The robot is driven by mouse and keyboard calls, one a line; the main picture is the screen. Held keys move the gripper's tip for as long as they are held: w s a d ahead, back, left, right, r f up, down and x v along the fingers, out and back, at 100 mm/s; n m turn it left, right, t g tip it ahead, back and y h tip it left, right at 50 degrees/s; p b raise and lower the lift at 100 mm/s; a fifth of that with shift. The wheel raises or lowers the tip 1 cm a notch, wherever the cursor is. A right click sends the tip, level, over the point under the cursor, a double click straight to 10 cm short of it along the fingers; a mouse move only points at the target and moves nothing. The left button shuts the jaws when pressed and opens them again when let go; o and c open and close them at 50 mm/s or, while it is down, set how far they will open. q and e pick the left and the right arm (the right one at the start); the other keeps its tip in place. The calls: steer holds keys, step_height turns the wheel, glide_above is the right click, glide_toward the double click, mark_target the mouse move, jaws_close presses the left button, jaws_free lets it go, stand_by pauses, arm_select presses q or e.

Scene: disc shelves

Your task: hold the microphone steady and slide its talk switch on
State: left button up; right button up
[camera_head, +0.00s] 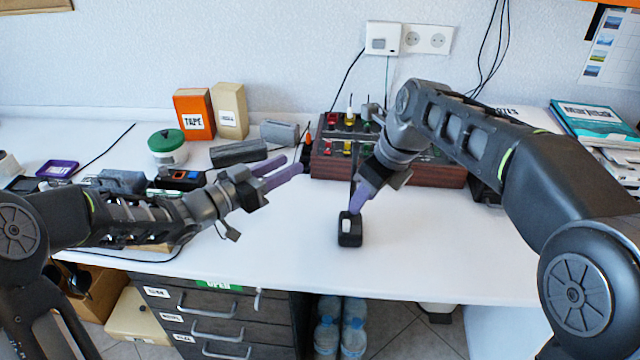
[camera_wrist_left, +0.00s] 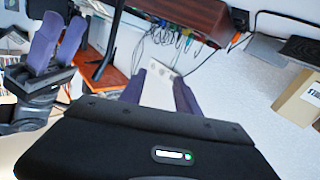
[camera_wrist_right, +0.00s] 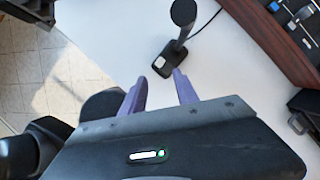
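The microphone has a black base (camera_head: 350,238) with a pale switch (camera_head: 347,226) on it, standing upright on the white desk. Its stem is partly hidden behind my right gripper in the head view. In the right wrist view, its dark round head (camera_wrist_right: 183,12), stem and base (camera_wrist_right: 167,66) show clearly. My right gripper (camera_head: 358,207) is open, with its fingers pointing down at the base; in its wrist view the base lies just beyond the two separated fingertips (camera_wrist_right: 159,75). My left gripper (camera_head: 296,171) is open and empty, left of the microphone and above the desk.
A wooden console (camera_head: 330,172) with several coloured fittings stands behind the microphone. Orange (camera_head: 194,115) and tan (camera_head: 230,110) boxes and a green-lidded jar (camera_head: 168,148) are at the back left. Books (camera_head: 595,122) lie at the right. The desk in front of the console is mostly clear.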

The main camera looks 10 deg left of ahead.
arm_select(q)
steer(key=s+d+m+g+h, duration=0.2)
steer(key=s+d+m, duration=0.1)
steer(key=d, duration=0.5)
steer(key=shift+s+d+f+m+g+h, duration=0.3)
steer(key=shift+s+d+f+m+h, duration=0.1)
steer(key=shift+m, duration=0.2)
steer(key=x, duration=0.7)
steer(key=shift+w+d, duration=0.25)
steer(key=shift+d, duration=0.05)
jaws_close()
stand_by(0.5)
